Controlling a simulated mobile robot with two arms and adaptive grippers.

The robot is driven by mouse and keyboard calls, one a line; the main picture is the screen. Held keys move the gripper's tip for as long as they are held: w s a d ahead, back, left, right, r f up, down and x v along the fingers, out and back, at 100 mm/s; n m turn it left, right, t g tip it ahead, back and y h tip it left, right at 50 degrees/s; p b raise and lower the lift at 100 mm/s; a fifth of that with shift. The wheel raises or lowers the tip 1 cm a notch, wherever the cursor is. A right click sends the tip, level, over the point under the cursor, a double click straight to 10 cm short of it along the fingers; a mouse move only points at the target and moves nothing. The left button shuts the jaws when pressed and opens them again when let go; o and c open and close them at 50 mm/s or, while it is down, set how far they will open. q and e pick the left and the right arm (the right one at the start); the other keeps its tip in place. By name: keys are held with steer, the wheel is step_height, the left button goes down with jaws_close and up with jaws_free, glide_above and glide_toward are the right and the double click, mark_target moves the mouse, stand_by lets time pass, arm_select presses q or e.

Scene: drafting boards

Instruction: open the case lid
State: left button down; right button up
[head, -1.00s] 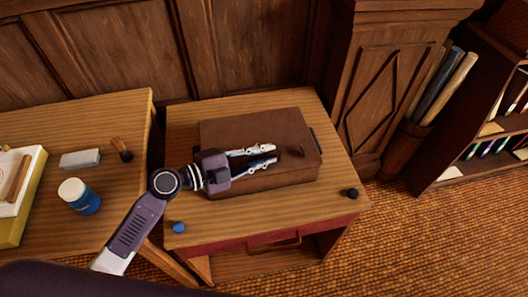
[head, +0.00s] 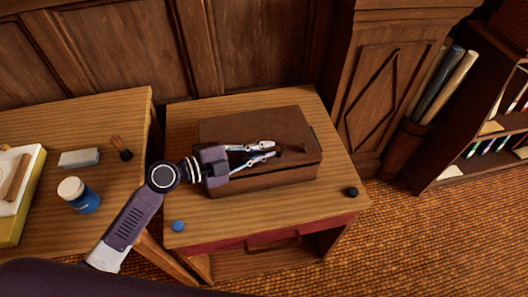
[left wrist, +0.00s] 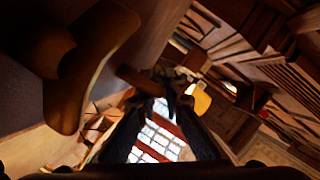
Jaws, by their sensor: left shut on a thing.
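The brown case (head: 265,183) lies on the small wooden table, and its lid (head: 240,124) is tilted up slightly, with a dark gap along the near side. My left gripper (head: 274,150) reaches in from the left over the case. Its fingers are shut on the lid's small dark grip, near the right end of the lid. In the left wrist view the fingertips (left wrist: 173,88) meet on a dark brown piece; the fingers partly hide it. My right gripper is in neither view.
A blue knob-like object (head: 178,226) and a black one (head: 352,192) sit at the table's front corners. The left desk (head: 110,178) carries a blue jar (head: 86,202), a grey block (head: 79,158) and a brush (head: 121,148). Wood panelling (head: 260,50) stands close behind.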

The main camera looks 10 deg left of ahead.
mark_target(258, 140)
arm_select(q)
steer(key=w+a+r+n+g, duration=0.2)
steer(key=w+r+n, duration=0.2)
steer(key=r, duration=0.5)
steer(key=shift+w+r+n+g, duration=0.3)
steer(key=shift+w, duration=0.8)
steer(key=c, duration=2.3)
jaws_free()
steer(key=v, duration=1.2)
steer(key=shift+a, duration=0.1)
